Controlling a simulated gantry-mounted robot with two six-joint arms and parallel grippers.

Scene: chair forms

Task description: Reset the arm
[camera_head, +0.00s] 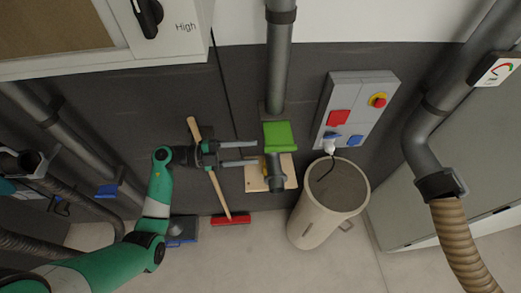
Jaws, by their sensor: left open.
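My left arm (155,200) is green and comes in from the lower left. Its dark gripper (257,153) points right, with its two grey fingers parallel and apart. Nothing shows between them. The fingertips end near the left edge of a green block (279,135) on a vertical grey pipe (279,60). Contact between fingertips and block cannot be told. My right gripper is not in view.
A broom with a wooden handle (219,190) and red head (231,219) stands behind my gripper. A beige bin (311,218) stands right, below a socket panel (371,95). A ribbed hose (463,240) hangs far right. Open floor (260,265) lies below.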

